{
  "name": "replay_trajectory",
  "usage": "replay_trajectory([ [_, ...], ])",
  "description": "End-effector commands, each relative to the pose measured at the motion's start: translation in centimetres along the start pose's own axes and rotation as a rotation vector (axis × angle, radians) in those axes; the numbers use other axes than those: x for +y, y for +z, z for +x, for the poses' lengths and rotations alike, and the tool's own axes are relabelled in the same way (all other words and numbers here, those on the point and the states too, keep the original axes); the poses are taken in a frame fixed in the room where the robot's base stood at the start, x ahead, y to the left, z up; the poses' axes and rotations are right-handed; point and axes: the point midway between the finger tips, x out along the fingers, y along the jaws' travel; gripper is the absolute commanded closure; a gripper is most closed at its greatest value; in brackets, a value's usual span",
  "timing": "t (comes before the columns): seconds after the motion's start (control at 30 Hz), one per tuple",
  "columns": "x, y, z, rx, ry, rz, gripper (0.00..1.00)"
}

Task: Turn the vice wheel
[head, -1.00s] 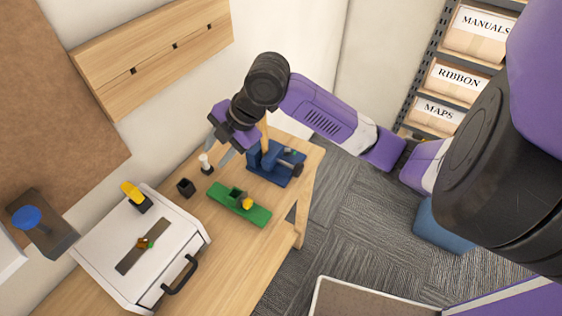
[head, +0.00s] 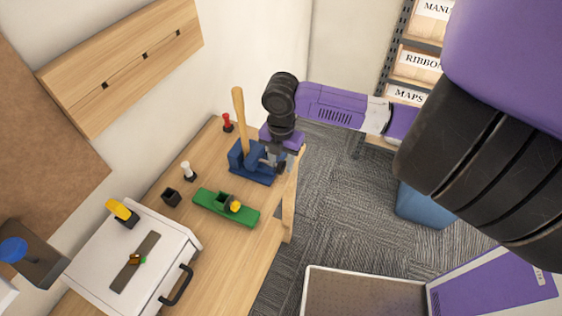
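The blue vice (head: 240,160) stands near the far right end of the wooden workbench, with an upright wooden bat-like piece (head: 239,110) at its jaws. Its dark wheel (head: 281,168) is on the right side of the vice, near the bench edge, and is partly hidden. My gripper (head: 273,157) points down right at the wheel, from above. Its fingers are small and partly hidden by my purple wrist, so I cannot tell whether they touch the wheel or how far apart they are.
On the bench are a green plane (head: 225,208), a small black cup (head: 171,198), a white-topped piece (head: 188,171), a red-topped piece (head: 227,122) and a white box (head: 120,250) with a black handle. A tray (head: 365,290) is at bottom right.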

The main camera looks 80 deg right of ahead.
Motion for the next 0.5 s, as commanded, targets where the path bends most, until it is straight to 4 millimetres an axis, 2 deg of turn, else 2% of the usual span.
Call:
replay_trajectory([
  [0.13, -0.02, -0.06, 0.77, 0.001, 0.0, 0.0, 0.62],
  [0.37, 0.01, -0.04, 0.87, 0.0, 0.0, 0.0, 0.62],
  [0.5, 0.01, -0.04, 0.86, 0.0, 0.001, 0.0, 0.85],
])
